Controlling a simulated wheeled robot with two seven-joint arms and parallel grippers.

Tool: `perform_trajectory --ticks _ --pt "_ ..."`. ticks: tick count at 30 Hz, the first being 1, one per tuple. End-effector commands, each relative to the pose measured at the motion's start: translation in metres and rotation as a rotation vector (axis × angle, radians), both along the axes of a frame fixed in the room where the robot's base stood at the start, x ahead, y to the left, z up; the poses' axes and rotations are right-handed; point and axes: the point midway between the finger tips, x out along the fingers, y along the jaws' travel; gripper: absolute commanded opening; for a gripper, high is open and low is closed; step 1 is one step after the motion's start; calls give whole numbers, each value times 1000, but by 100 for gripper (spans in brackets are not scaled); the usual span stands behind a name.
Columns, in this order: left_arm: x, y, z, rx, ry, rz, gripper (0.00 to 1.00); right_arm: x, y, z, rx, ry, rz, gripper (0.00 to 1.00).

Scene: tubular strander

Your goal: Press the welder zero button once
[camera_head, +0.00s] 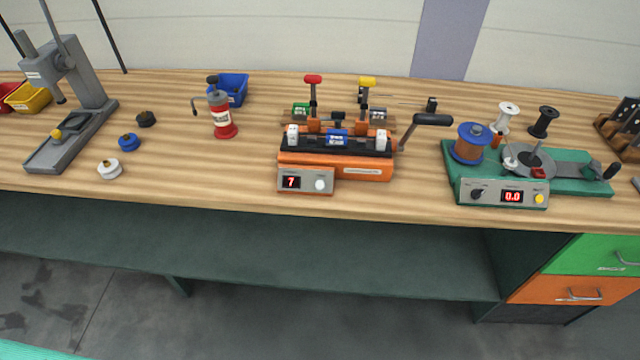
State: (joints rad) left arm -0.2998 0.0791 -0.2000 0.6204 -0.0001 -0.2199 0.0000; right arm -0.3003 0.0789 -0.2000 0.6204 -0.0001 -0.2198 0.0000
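The orange bench device (335,165), which looks like the welder, sits at the middle of the workbench. It has red and yellow upright levers, white blocks at both ends and a dark crank handle at its right. Its grey front panel holds a small display (291,182) reading 7 and, to the right of it, a round white button (320,185). The button's label is too small to read. Nothing covers the panel. Neither of my grippers is in view.
A green winding machine (588,180) with a display reading 0.0 and a yellow button (540,199) stands to the right. A red canister (222,118), a blue bin (234,88) and a grey press (75,130) stand left. The wooden bench (230,175) is clear before the welder.

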Motion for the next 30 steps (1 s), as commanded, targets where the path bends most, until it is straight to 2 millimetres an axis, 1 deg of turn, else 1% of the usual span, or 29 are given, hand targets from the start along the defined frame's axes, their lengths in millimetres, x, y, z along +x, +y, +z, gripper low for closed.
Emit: perform_trajectory --ticks 1,5,6,30 --pt "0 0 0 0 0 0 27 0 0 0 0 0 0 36" --pt "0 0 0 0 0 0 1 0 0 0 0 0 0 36" --pt "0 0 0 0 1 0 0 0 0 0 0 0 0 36" --pt "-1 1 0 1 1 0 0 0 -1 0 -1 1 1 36"
